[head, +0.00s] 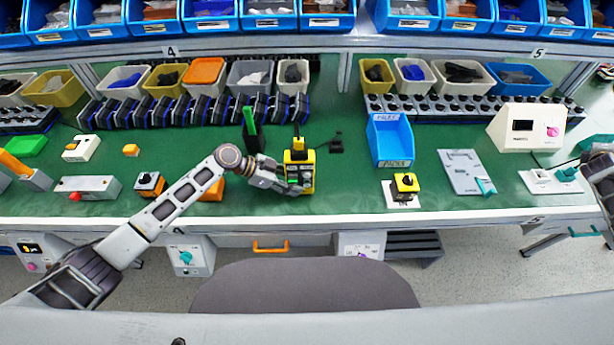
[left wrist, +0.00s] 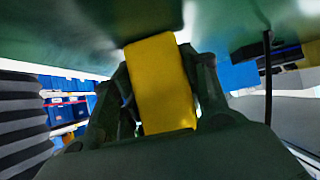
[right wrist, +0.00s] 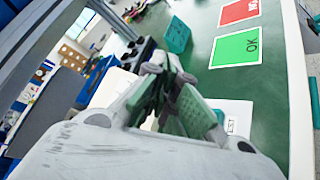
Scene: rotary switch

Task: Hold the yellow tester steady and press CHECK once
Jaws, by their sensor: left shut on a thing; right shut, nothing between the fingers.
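The yellow tester (head: 299,157) stands near the front of the green bench, left of centre, with dark parts on its face and a yellow-and-black top. My left gripper (head: 283,182) is shut on it from the left. In the left wrist view the tester's yellow side (left wrist: 161,85) fills the space between the fingers. The CHECK button is too small to make out. My right gripper (right wrist: 168,80) is shut and empty, above the bench in the right wrist view; in the head view only part of my right arm shows at the right edge.
A yellow-and-black switch (head: 405,184) sits on a white plate right of the tester. A blue bin (head: 390,138) stands behind it. A green OK card (right wrist: 236,48) and a red card (right wrist: 238,11) lie on the bench. Bench between tester and switch is clear.

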